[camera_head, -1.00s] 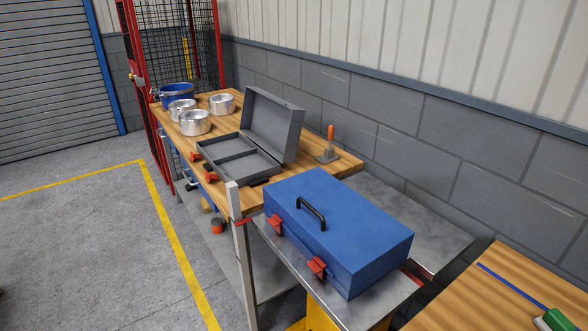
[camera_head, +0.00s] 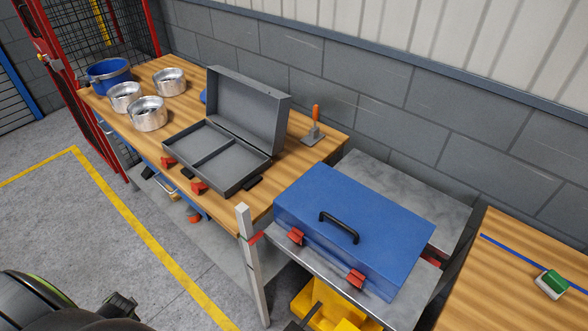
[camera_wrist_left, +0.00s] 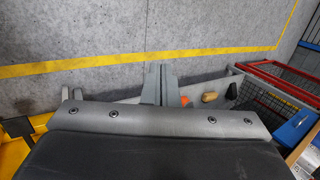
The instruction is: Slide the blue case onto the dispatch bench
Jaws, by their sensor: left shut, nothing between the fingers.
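The blue case (camera_head: 352,225) is closed, with a black handle on its lid and two red latches on its front. It rests on a grey metal table (camera_head: 415,190) between two wood-topped benches. The left bench (camera_head: 190,75) nearly meets this table; the right bench (camera_head: 490,265) has a blue line across its top. No label shows which is the dispatch bench. My left gripper (camera_wrist_left: 160,72) is shut and empty in the left wrist view, over the floor side, apart from the case. In the head view only a dark part of my arm shows at bottom left. My right gripper is out of view.
An open grey case (camera_head: 215,155), several metal pots (camera_head: 148,113), a blue pot (camera_head: 108,77) and an orange-handled tool (camera_head: 315,125) stand on the left bench. A pale post (camera_head: 250,265) rises near the blue case. A green-and-white brush (camera_head: 551,284) lies on the right bench.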

